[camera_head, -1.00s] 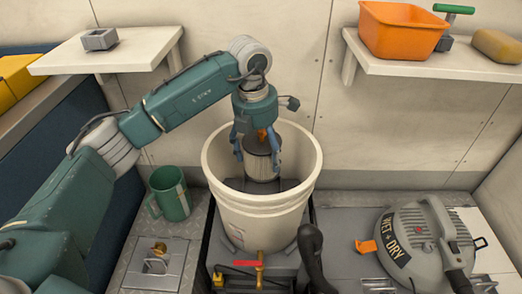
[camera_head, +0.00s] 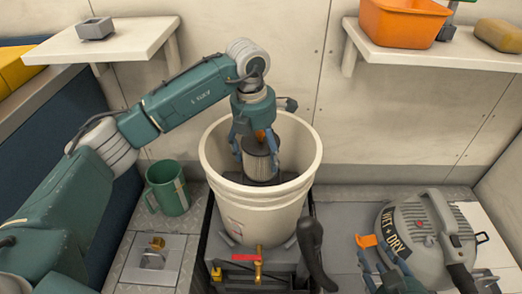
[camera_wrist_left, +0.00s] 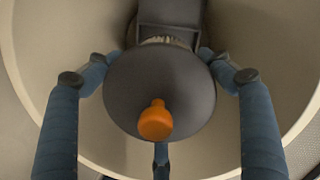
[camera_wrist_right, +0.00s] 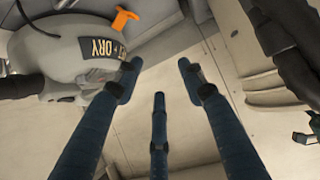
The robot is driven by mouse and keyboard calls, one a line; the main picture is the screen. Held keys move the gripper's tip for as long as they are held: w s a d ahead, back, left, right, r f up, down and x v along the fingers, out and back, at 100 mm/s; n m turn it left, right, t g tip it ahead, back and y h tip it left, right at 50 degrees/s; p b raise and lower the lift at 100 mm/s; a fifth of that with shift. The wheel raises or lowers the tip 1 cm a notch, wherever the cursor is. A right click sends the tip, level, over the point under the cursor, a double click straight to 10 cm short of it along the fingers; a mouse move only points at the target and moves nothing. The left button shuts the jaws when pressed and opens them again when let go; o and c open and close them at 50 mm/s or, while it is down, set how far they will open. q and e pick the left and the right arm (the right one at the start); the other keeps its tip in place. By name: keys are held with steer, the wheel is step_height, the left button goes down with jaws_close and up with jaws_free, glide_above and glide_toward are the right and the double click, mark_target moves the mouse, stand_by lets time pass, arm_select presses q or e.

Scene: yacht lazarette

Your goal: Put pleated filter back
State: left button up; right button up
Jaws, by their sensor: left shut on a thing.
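The pleated filter (camera_head: 259,160) is a pale pleated cylinder with a dark cap, upright inside the white bucket (camera_head: 220,205). My left gripper (camera_head: 255,148) points down into the bucket with its fingers shut around the filter. In the left wrist view the filter's round dark cap (camera_wrist_left: 178,80) with an orange knob (camera_wrist_left: 156,121) sits between the fingers (camera_wrist_left: 160,90). Dark structure shows in the bucket below the filter; whether the filter touches it I cannot tell. My right gripper (camera_head: 378,272) is at the lower right beside the vacuum head; in its wrist view its fingers (camera_wrist_right: 157,85) are spread and empty.
The grey wet-dry vacuum head (camera_head: 425,235) with an orange latch (camera_head: 366,241) lies on the right. A green mug (camera_head: 167,188) stands left of the bucket. A black handle (camera_head: 312,255) and a brass valve (camera_head: 258,265) are in front. Shelves hold an orange bin (camera_head: 403,20) and a grey block (camera_head: 95,28).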

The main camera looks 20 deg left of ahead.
arm_select(q)
step_height(320, 180, down, 2)
steer(key=shift+b, duration=0.5)
steer(key=shift+f+b, duration=0.45)
steer(key=shift+f, duration=0.9)
arm_select(e)
steer(key=w+a+r+t+y, duration=0.1)
steer(key=w+r+t, duration=0.1)
steer(key=r, duration=0.4)
steer(key=w+a+r+t, duration=0.1)
steer(key=w+r+t, duration=0.2)
steer(key=r, duration=0.4)
steer(key=shift+t+y, duration=0.4)
steer(key=shift+t, duration=0.4)
steer(key=shift+d+f+g, duration=0.2)
steer(key=shift+f+g, duration=0.2)
steer(key=shift+f, duration=0.5)
steer(key=shift+s+f, duration=0.1)
arm_select(q)
steer(key=shift+f, duration=0.2)
arm_select(e)
steer(key=shift+a+r, duration=0.1)
steer(key=shift+r, duration=0.15)
